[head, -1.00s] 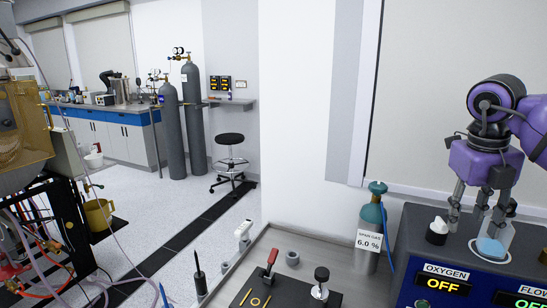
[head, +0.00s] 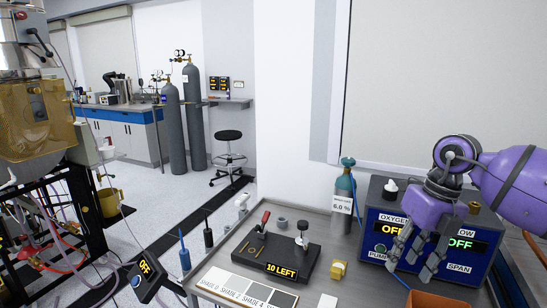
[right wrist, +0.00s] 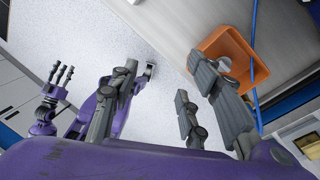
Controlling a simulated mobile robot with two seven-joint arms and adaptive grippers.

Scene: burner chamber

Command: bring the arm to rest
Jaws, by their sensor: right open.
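My right gripper (head: 412,265) is purple with grey fingers. It hangs in front of the blue control box (head: 385,222) at the right of the head view, fingers pointing down. In the right wrist view its fingers (right wrist: 165,78) are spread, with nothing between them. My left gripper (right wrist: 59,76) shows at the left of the right wrist view, its fingers apart and empty. It is not visible in the head view.
An orange tray (right wrist: 211,43) with a pale round thing lies near my right fingers. White floor lies beyond the bench's left edge.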

